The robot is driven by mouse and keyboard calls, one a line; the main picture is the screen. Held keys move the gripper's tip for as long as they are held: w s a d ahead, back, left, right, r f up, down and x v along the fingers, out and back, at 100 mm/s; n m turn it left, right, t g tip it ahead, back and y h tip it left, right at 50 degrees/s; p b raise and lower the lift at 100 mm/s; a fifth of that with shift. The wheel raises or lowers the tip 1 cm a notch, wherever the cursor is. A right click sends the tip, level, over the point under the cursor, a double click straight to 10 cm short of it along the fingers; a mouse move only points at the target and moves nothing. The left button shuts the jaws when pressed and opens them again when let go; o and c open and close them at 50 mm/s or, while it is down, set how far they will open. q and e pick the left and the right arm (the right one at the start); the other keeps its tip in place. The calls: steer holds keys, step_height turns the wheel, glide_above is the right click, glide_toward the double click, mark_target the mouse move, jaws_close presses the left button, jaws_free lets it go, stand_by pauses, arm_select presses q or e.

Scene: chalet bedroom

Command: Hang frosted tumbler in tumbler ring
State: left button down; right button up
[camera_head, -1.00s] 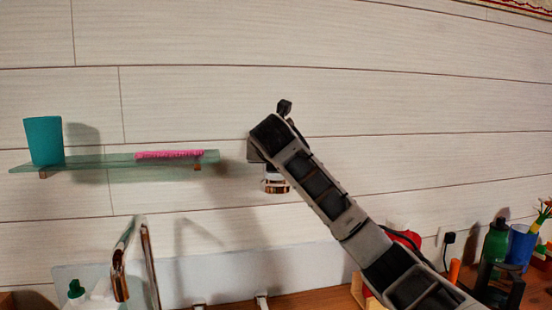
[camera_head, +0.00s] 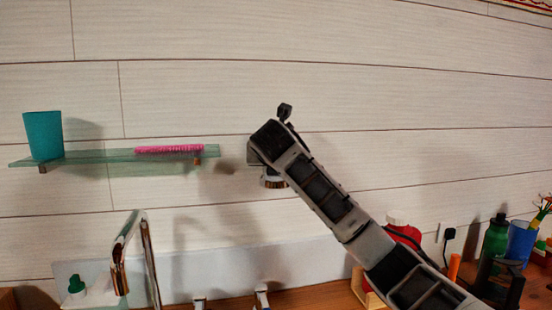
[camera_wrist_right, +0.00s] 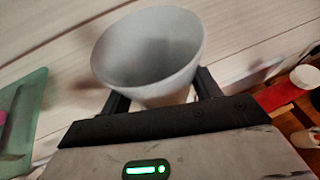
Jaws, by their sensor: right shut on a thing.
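The frosted tumbler (camera_wrist_right: 145,75) is a pale grey-white cup, its open mouth toward the camera in the right wrist view. My right gripper (camera_wrist_right: 162,105) is shut on it, with one dark finger on each side. In the head view my right wrist hides most of the gripper, and only a little pale surface shows below it. A copper-coloured band, apparently the tumbler ring (camera_head: 274,184), is directly under my wrist near the wall. I cannot tell whether the tumbler's lower end is inside it. My left gripper is not in view.
A glass shelf (camera_head: 110,157) on the wall at left holds a teal cup (camera_head: 43,136) and a pink item (camera_head: 170,149). A copper tap (camera_head: 122,265) stands below. A red bottle (camera_head: 404,235), a green bottle (camera_head: 495,240) and a blue cup (camera_head: 521,243) are at right.

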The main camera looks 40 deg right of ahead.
steer(key=shift+f, duration=0.45)
steer(key=shift+f, duration=0.2)
steer(key=shift+f+b, duration=0.3)
steer(key=shift+f, duration=0.2)
steer(key=o, duration=1.2)
